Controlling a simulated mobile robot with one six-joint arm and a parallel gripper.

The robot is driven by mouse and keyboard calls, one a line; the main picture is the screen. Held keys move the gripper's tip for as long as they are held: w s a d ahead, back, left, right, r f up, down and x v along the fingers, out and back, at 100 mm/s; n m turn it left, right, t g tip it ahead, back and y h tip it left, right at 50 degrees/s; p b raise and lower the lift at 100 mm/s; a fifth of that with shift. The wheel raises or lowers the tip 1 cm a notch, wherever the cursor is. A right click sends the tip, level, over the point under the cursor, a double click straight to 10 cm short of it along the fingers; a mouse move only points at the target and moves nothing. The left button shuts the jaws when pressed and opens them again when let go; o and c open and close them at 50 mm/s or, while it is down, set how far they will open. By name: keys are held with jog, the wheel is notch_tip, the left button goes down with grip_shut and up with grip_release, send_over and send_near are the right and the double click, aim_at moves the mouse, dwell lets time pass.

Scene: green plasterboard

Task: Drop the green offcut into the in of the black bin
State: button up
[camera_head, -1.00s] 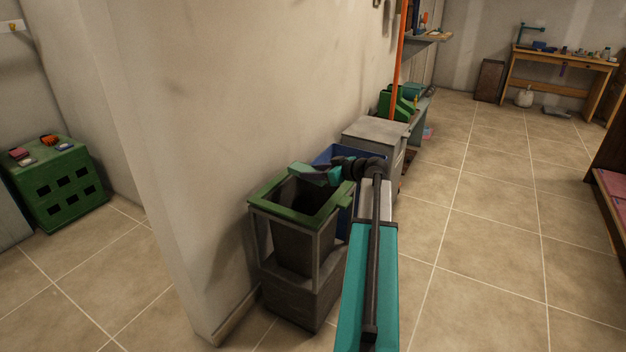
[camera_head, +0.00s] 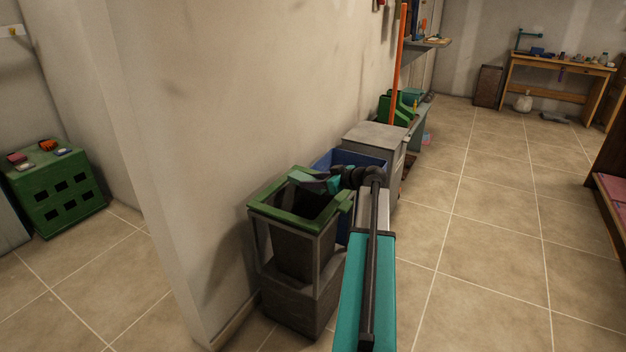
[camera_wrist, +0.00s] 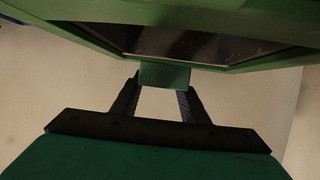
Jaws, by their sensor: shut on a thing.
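My gripper (camera_wrist: 163,95) is shut on the green offcut (camera_wrist: 165,76), a small flat-faced block between the fingertips. The black bin (camera_head: 301,247) has a green rim (camera_head: 267,215) and stands in a grey frame against the wall. In the wrist view the bin's green rim (camera_wrist: 230,62) and dark inside (camera_wrist: 200,43) lie beyond the offcut. The bottom of the bin is hidden.
A blue bin (camera_head: 325,161) and a grey box (camera_head: 375,139) stand just behind the black bin. The wall (camera_head: 230,110) is close on its left. A green crate (camera_head: 57,190) is at far left. The tiled floor (camera_head: 500,220) on the right is clear.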

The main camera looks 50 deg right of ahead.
jog(key=shift+f+b, duration=0.5)
jog(key=shift+f, duration=1.5)
jog(key=o, duration=1.2)
jog(key=shift+s, duration=0.15)
jog(key=p+v, duration=0.2)
jog(key=v, duration=1.1)
jog(key=shift+s+r, duration=0.15)
jog(key=shift+s, duration=0.1)
jog(key=shift+s, duration=0.1)
